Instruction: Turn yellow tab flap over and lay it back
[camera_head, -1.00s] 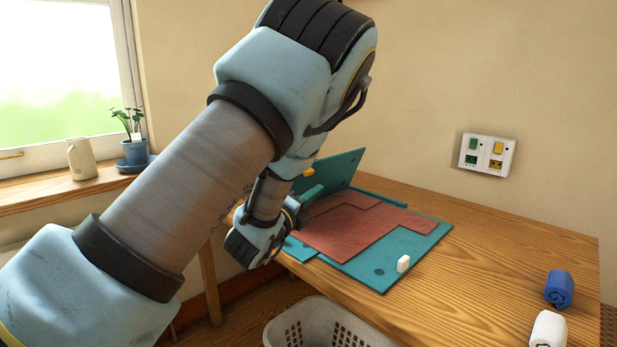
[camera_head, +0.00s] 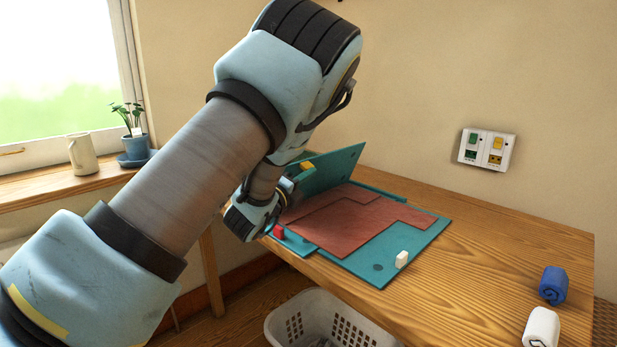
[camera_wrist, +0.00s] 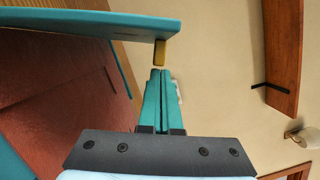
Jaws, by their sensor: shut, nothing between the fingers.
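The teal flap (camera_head: 335,168) stands raised and tilted at the back left of the folding board. Its yellow tab (camera_head: 308,166) is at the upper left edge. In the wrist view the flap (camera_wrist: 90,22) crosses the upper left, with the yellow tab (camera_wrist: 160,52) under its end. My gripper (camera_wrist: 160,72) is shut and empty, its teal fingertips just short of the yellow tab; I cannot tell whether they touch. In the head view my gripper (camera_head: 297,183) is at the flap's left side, partly hidden by my arm. A reddish cloth (camera_head: 350,222) lies flat on the board (camera_head: 385,272).
The board also has a red tab (camera_head: 278,231) and a white tab (camera_head: 402,259). Blue (camera_head: 553,285) and white (camera_head: 541,328) rolls lie at the table's right. A laundry basket (camera_head: 335,322) stands below the front edge. The table's right side (camera_head: 500,240) is mostly clear.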

